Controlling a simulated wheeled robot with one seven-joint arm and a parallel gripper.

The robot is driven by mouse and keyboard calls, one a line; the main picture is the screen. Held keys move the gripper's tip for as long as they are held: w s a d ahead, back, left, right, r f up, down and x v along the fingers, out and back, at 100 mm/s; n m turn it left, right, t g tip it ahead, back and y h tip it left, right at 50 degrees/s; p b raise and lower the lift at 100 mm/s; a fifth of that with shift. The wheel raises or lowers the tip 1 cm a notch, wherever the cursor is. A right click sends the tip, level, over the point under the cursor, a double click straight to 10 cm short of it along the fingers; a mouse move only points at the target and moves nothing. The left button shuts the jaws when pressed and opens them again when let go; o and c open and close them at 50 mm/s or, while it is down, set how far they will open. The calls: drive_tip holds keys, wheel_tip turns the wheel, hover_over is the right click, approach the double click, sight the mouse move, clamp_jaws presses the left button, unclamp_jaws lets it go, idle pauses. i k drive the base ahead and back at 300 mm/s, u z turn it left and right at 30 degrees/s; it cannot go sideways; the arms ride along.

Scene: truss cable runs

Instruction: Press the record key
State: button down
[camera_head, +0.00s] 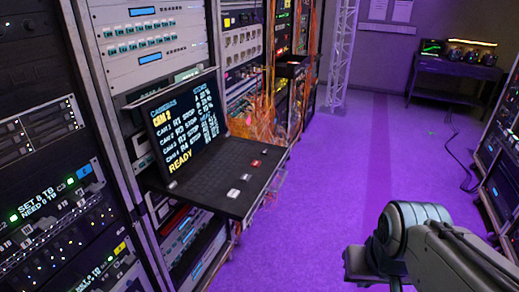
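A fold-out console (175,187) in the rack has a raised screen (185,130) and a black keyboard shelf. The screen lists several camera lines with "STOP" and a yellow "READY" at the bottom. My arm shows at the lower right, well apart from the shelf. My gripper's fingers are not in view.
Tall equipment racks (150,40) line the left side, with orange cables (263,120) hanging behind the console. Another rack (500,165) stands at the right edge. A dark table (455,72) is at the back right, with a cable on the floor.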

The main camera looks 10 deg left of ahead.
sight(255, 163)
drive_tip(key=u, duration=0.55)
drive_tip(key=i, duration=0.85)
drive_tip(key=u, duration=0.65)
